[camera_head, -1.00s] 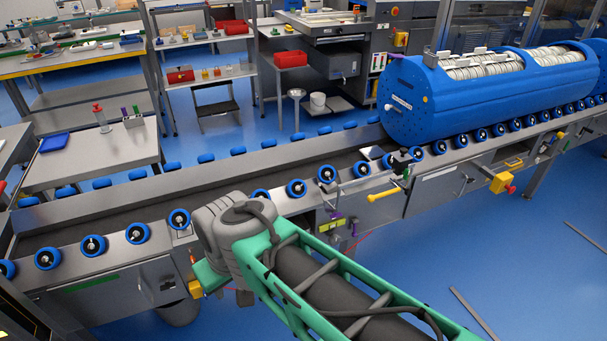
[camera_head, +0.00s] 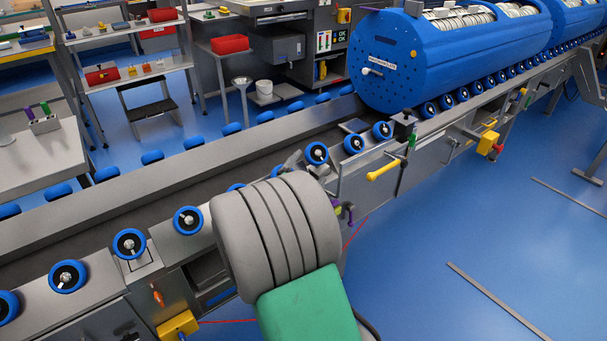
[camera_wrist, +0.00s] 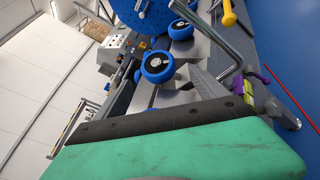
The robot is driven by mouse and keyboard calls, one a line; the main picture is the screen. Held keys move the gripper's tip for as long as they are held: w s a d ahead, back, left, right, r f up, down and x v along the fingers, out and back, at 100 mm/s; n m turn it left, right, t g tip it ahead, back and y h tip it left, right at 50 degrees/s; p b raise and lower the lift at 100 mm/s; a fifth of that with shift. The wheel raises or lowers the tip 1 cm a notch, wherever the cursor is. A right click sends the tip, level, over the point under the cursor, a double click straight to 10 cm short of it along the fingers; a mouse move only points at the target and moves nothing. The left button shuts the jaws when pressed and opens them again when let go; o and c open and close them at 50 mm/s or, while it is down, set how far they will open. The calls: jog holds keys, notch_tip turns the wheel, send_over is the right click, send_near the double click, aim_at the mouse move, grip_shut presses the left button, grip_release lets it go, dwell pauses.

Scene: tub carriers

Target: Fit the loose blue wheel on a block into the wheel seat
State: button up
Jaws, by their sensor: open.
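Several blue wheels with dark hubs line the near side of the steel conveyor (camera_head: 60,225). One wheel (camera_head: 130,243) stands on a square-outlined plate, left of my arm. Another wheel (camera_head: 317,153) stands just beyond my wrist; a wheel close ahead also shows in the wrist view (camera_wrist: 157,66). I cannot tell surely which wheel is the loose one, and no empty wheel seat is clearly visible. My gripper (camera_wrist: 185,88) points at the wheel row, open and apart from the wheels. My grey wrist hides most of it in the head view, along with part of the row.
A large blue drum (camera_head: 430,60) rests on the conveyor at the back right. A yellow-handled lever (camera_head: 384,170) and a black block with a green handle (camera_head: 404,125) stand out beside the wheels. A purple part (camera_wrist: 240,85) is close on the right. Floor at right is mostly free.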

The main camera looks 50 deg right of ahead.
aim_at(317, 154)
jog(key=shift+d+f+n+h, duration=0.25)
jog(key=shift+n+h, duration=0.05)
jog(key=shift+n, duration=0.4)
jog(key=shift+w+d+r+n+t, duration=0.15)
jog(key=shift+w+d+n+t, duration=0.05)
jog(key=shift+d+n+t, duration=0.1)
jog(key=x, duration=0.7)
jog(key=shift+s+d+r+b, duration=0.1)
jog(key=shift+d+r+b, duration=0.1)
jog(key=shift+d+b, duration=0.1)
jog(key=shift+a, duration=0.1)
jog(key=shift+c, duration=0.2)
grip_shut()
jog(key=shift+r, duration=0.1)
